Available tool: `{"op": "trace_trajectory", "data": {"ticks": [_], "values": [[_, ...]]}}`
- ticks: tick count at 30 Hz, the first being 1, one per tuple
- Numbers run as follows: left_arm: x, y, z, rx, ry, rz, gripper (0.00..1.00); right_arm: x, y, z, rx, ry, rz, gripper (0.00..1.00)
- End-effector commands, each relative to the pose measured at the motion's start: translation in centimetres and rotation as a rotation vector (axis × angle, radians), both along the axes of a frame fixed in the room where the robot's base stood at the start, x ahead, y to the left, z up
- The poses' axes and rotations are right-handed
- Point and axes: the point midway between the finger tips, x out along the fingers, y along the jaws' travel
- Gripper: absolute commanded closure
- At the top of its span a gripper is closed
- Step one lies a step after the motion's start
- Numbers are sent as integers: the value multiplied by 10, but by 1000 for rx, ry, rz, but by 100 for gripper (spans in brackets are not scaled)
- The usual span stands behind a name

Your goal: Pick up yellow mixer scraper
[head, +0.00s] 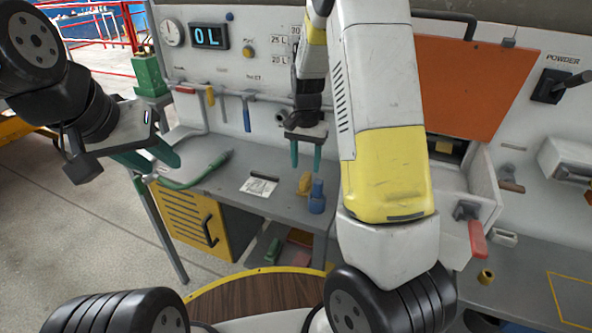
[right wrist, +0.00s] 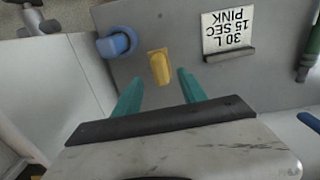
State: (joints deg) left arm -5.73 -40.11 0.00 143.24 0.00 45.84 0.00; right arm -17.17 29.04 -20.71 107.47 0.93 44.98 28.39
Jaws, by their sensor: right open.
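A small yellow piece, which looks like the mixer scraper (head: 304,184), lies on the grey bench top beside a blue object (head: 317,198). In the right wrist view the yellow scraper (right wrist: 158,67) shows just beyond the fingertips, roughly between their lines. My right gripper (head: 306,162) is open and empty above the bench, with its green fingers apart on either side of the scraper's direction; it also shows in the right wrist view (right wrist: 160,77). My left gripper (head: 163,167) is open and empty at the left, near a green hose nozzle, away from the scraper.
A white card (head: 258,187) with a dark bar lies left of the scraper; the card (right wrist: 228,33) reads "30 L 15 SEC PINK". The green hose nozzle (head: 210,167) lies at the bench's left. Tools hang on the back panel, including a blue-handled hammer (head: 246,112).

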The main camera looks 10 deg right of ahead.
Motion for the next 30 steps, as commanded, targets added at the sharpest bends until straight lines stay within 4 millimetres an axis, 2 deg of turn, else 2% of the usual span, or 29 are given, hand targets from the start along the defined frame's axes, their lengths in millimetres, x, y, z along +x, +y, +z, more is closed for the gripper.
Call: {"op": "trace_trajectory", "data": {"ticks": [12,16,22,27,30], "values": [[0,0,0,0,0,0,64,2,-1,-56,0,2,2,51],[0,0,0,0,0,0,64,2,-1,-63,1,-1,2,51],[0,0,0,0,0,0,64,2,-1,-64,0,-1,2,51],[0,0,0,0,0,0,64,2,-1,-63,1,-2,2,84],[0,0,0,0,0,0,64,2,-1,-63,1,-2,2,100]]}}
